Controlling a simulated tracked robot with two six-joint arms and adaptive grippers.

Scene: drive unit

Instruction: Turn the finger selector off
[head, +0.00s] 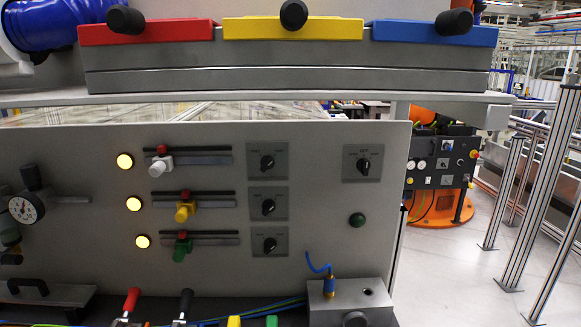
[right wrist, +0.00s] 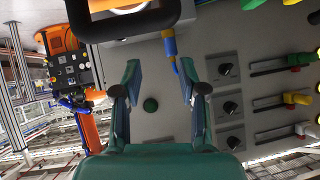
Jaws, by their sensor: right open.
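In the head view, three dark rotary selectors stand in a column on the grey panel (head: 80,150): upper (head: 267,163), middle (head: 268,207) and lower (head: 270,245). A fourth selector (head: 363,165) sits to their upper right, above a green button (head: 357,219). Labels are too small to read, so I cannot tell which is the finger selector, nor how the knobs point. My right gripper (right wrist: 158,66) is open and empty in the right wrist view. The green button (right wrist: 151,105) shows between its fingers; the fourth selector is hidden there. My left gripper is not in view.
Three sliders with white (head: 162,164), yellow (head: 184,211) and green (head: 182,249) handles lie left of the selectors, beside lit lamps. A metal block (head: 350,305) with a blue tube (head: 318,266) stands at the panel's foot. Coloured bars with black knobs run above.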

